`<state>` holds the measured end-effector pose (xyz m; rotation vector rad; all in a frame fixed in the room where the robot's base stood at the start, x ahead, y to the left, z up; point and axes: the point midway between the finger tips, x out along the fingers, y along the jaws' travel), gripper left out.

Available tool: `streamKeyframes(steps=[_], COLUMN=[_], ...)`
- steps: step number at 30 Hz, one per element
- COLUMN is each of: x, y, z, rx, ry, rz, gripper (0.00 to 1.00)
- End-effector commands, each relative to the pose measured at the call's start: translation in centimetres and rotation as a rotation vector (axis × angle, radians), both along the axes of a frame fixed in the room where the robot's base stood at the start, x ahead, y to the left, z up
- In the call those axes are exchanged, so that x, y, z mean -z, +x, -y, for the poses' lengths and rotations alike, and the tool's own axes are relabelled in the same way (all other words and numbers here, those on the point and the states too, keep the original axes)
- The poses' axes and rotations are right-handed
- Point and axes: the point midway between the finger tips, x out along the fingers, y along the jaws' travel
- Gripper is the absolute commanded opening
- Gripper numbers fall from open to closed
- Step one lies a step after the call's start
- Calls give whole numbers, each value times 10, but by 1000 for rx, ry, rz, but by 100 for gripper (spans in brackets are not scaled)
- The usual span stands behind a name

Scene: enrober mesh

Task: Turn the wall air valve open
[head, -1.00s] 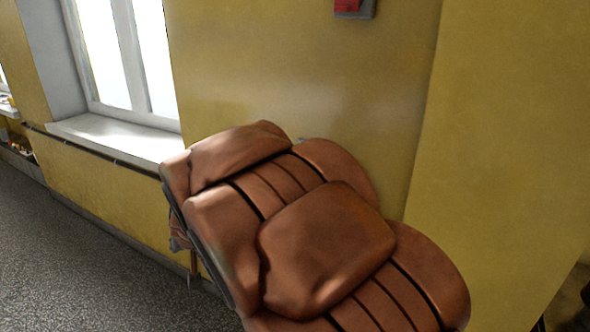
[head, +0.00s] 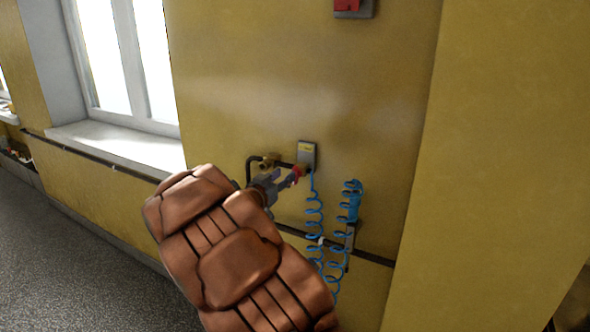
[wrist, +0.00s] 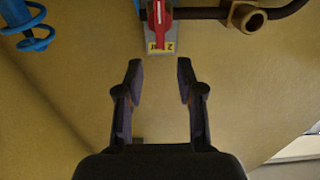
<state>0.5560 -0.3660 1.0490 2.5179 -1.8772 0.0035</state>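The wall air valve has a red handle (head: 296,173) beside a grey plate (head: 307,153) with a yellow label on the yellow wall. In the wrist view the red handle (wrist: 159,22) is at the top centre, running up and down the picture, crosswise to the dark pipe. My gripper (wrist: 160,78) is open and empty, its two dark fingers spread below the handle in that view, with a gap between. In the head view my gripper (head: 282,184) is just left of and below the handle; my brown-covered arm hides part of the wall there.
A dark pipe with a brass fitting (head: 268,162) runs left of the plate. Blue coiled hose (head: 316,215) hangs below, with a blue tool (head: 352,196) at its right. A red switch box (head: 350,6) is above. A window sill (head: 115,143) is at left.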

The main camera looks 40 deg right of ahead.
Motion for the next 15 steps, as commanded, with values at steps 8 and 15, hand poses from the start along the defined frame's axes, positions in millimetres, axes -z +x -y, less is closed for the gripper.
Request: streamKeyframes(steps=[8, 15], x=[0, 0], y=[7, 14], z=[23, 49], rx=[0, 1], ry=[0, 1], rz=[-2, -1], gripper=[38, 38])
